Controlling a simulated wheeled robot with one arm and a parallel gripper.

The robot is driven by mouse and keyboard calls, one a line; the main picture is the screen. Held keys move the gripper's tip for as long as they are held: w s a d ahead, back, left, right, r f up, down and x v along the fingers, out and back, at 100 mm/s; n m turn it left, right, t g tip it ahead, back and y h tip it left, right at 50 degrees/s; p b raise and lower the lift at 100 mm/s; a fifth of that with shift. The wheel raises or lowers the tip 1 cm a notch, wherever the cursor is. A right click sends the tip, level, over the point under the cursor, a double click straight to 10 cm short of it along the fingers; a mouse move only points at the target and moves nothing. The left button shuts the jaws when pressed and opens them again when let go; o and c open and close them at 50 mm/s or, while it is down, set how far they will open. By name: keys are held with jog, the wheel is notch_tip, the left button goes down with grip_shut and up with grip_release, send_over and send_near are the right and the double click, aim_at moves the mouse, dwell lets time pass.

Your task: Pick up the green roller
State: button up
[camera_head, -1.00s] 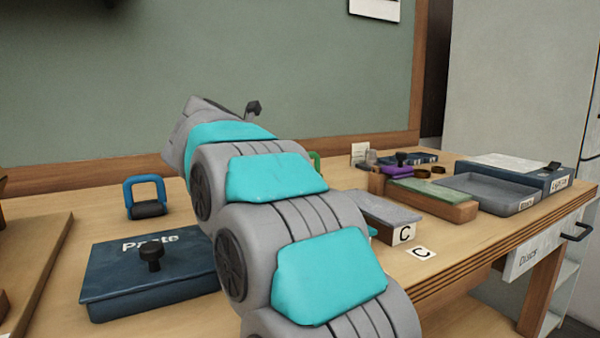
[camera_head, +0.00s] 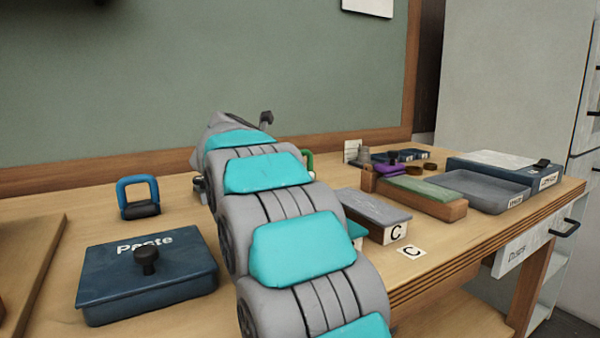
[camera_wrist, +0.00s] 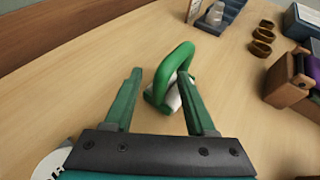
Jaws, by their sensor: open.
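The green roller (camera_wrist: 176,67) stands on the bench in the wrist view, with a green loop handle above a pale roller body that is partly hidden by my right finger. In the head view only a sliver of its green handle (camera_head: 308,160) shows behind my arm. My gripper (camera_wrist: 161,82) is open and empty, with its two green fingers pointing toward the roller. The roller lies just beyond and between the fingertips, closer to the right one. My arm hides most of the gripper in the head view.
A blue-handled roller (camera_head: 138,196) and a Paste box (camera_head: 148,272) stand left of my arm. A block marked C (camera_head: 376,213), a green-topped wooden block (camera_head: 428,192) and a grey tray (camera_head: 486,188) stand right. Brown rings (camera_wrist: 262,42) lie beyond. Bare bench surrounds the green roller.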

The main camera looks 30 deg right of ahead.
grip_shut()
dwell(0.8)
